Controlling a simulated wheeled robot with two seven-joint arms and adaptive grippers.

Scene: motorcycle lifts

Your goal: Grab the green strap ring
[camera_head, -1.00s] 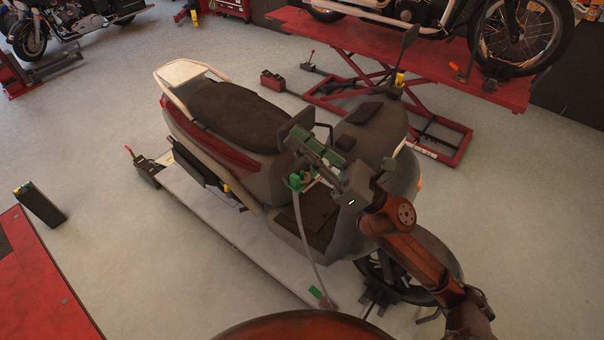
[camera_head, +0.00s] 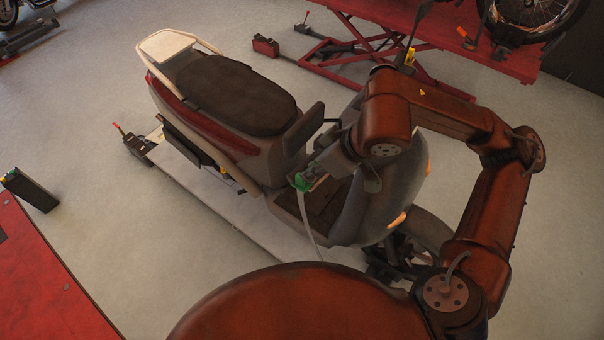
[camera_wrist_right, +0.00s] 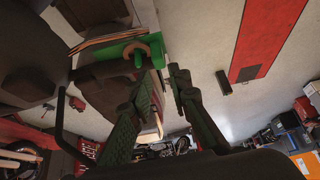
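The green strap ring (camera_head: 302,182) hangs beside the front of the scooter's footwell, at the top of a pale strap (camera_head: 309,222). In the right wrist view its green body and brownish hooked part (camera_wrist_right: 156,50) lie just beyond the fingertips. My right gripper (camera_head: 313,174) is right by the ring in the head view, partly hidden by its own wrist. In the right wrist view my right gripper (camera_wrist_right: 161,76) has its fingers apart with nothing clearly between them. I cannot tell whether a finger touches the ring. My left gripper is out of view.
The scooter (camera_head: 215,105) stands on a pale lift (camera_head: 225,205), with its seat and dark front body close around the gripper. A red lift (camera_head: 445,45) stands behind at the upper right. A red platform (camera_head: 45,290) is at the lower left. Grey floor between is open.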

